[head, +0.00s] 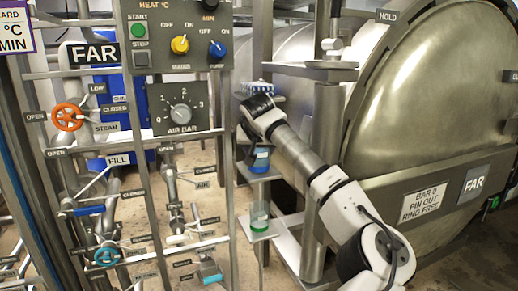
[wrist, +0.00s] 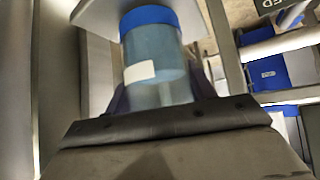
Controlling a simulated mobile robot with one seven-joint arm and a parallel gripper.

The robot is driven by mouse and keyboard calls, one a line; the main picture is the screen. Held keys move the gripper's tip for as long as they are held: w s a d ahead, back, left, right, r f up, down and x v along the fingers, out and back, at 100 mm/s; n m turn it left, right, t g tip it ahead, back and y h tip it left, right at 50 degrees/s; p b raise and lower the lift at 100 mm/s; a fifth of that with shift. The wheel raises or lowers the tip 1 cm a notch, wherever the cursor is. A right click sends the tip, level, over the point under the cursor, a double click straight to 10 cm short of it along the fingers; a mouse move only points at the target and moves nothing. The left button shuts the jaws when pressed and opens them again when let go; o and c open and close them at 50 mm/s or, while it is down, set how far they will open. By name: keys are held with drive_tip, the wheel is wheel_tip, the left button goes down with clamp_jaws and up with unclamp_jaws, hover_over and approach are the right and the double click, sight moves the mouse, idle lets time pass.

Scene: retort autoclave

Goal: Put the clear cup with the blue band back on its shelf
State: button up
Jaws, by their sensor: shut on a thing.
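The clear cup with the blue band (head: 261,159) holds bluish contents and has a white label. In the wrist view the cup (wrist: 152,58) stands out ahead of my gripper (wrist: 162,98), with the blue band at its far end. My gripper is shut on the cup, its dark fingers on either side. In the head view my gripper (head: 257,140) is above the cup and partly hidden by my wrist. A small pale shelf (head: 266,177) is just below the cup; it also shows in the wrist view (wrist: 94,16). I cannot tell whether the cup touches it.
A clear cup with a green band (head: 259,214) stands on a lower shelf (head: 270,231). A metal post (head: 229,150) and valve rack are close on the left. The large steel vessel (head: 440,90) and an upright column (head: 326,130) are on the right. A blue spotted item (head: 262,88) is behind my wrist.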

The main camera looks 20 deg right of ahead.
drive_tip(key=o, duration=1.2)
drive_tip(key=shift+f, duration=0.1)
